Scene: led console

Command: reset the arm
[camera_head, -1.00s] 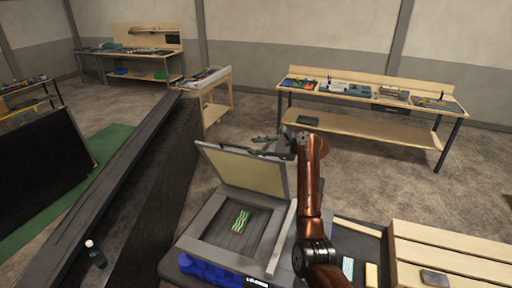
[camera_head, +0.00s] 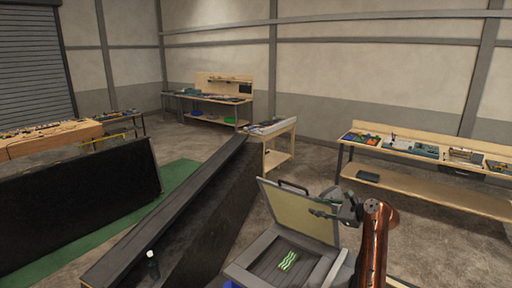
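My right arm rises from the bottom edge, copper-brown. Its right gripper (camera_head: 322,213) points left in front of the raised lid (camera_head: 296,208) of a grey box. The gripper is small and dark here, and I cannot tell whether its fingers are apart or whether it touches the lid. The box (camera_head: 250,264) stands open, with green-and-white wavy strips (camera_head: 288,261) on its dark slatted inside. My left gripper is not in view.
A long dark sloped barrier (camera_head: 190,225) runs left of the box, with a small dark bottle (camera_head: 152,265) on it. A black panel (camera_head: 75,205) stands farther left by a green mat (camera_head: 180,180). Workbenches (camera_head: 430,185) stand behind; bare floor lies between.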

